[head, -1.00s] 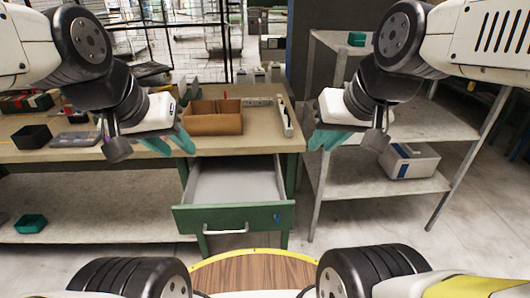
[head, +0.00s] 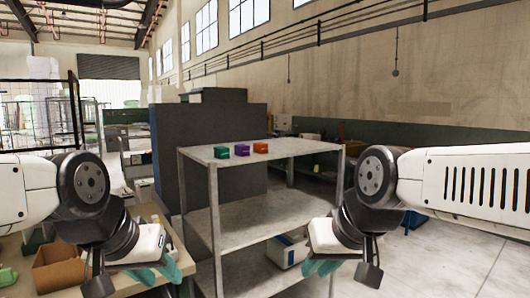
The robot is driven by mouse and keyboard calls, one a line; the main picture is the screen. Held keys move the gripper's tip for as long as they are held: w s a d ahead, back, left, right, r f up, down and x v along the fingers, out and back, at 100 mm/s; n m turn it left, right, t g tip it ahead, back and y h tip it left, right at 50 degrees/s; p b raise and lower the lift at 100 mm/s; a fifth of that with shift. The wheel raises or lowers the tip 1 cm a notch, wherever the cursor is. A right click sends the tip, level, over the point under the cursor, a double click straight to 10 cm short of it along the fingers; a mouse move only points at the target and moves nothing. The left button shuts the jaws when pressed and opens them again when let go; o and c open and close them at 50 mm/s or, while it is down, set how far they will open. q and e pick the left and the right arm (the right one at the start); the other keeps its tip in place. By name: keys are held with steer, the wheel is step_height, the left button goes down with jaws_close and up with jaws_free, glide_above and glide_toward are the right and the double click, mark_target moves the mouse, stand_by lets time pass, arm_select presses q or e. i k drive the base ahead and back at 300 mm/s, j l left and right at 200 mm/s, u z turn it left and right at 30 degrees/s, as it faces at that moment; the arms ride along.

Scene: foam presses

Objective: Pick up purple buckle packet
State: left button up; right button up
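The purple buckle packet (head: 242,150) is a small box-like item on the top shelf of a grey metal rack, in the middle of the head view. It sits between a teal packet (head: 221,152) on its left and an orange packet (head: 260,147) on its right. My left gripper (head: 160,273) is low at the left, over the workbench side, with its teal fingers apart and empty. My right gripper (head: 323,267) is low in front of the rack's right side, with its teal fingers apart and empty. Both grippers appear well below and nearer than the packet.
The grey rack (head: 272,205) has open shelves and upright posts; a white and blue box (head: 287,251) is on a lower shelf. A workbench with a cardboard box (head: 58,268) is at lower left. A dark cabinet (head: 210,130) stands behind the rack.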

mark_target(242, 150)
steer(key=i+l+u, duration=0.1)
steer(key=l, duration=0.3)
steer(key=i+l+u, duration=0.55)
steer(key=i+l, duration=0.4)
